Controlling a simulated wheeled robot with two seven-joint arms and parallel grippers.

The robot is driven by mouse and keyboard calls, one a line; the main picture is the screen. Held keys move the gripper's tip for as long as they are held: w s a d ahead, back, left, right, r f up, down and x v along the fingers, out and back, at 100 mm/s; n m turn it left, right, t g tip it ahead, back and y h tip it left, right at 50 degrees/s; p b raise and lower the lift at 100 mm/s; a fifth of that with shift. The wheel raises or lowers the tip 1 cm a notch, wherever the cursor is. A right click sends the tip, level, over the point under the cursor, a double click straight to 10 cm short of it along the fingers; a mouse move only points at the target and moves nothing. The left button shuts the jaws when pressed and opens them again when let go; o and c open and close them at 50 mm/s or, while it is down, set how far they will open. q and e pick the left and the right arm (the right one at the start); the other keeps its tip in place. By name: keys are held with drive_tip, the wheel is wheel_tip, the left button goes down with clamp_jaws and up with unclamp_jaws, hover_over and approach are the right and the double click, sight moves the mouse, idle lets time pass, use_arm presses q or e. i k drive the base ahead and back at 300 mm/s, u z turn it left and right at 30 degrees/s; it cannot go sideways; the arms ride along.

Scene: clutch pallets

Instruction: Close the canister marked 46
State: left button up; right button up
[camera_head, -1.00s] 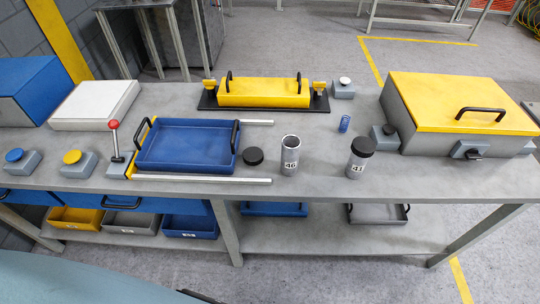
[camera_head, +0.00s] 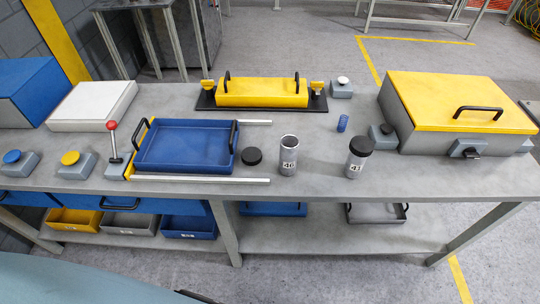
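The canister marked 46 (camera_head: 288,157) stands upright and open-topped on the grey workbench, a grey cylinder with a white number label. A black round lid (camera_head: 252,156) lies flat on the bench just left of it, apart from it. A second canister, its label seemingly 41 (camera_head: 358,160), stands to the right with a black lid on top. Neither of my grippers shows in the head view.
A blue tray (camera_head: 187,168) sits between rails left of the lid, beside a red-knobbed lever (camera_head: 113,142). A small blue cylinder (camera_head: 342,123), a yellow handled block (camera_head: 262,94) and a yellow-lidded box (camera_head: 455,100) stand behind and right. Bench around canister 46 is mostly clear.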

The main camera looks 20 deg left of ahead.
sight(289, 143)
drive_tip(key=k, duration=0.5)
drive_tip(key=z, duration=1.6)
drive_tip(key=i, duration=1.2)
drive_tip(key=u, duration=2.3)
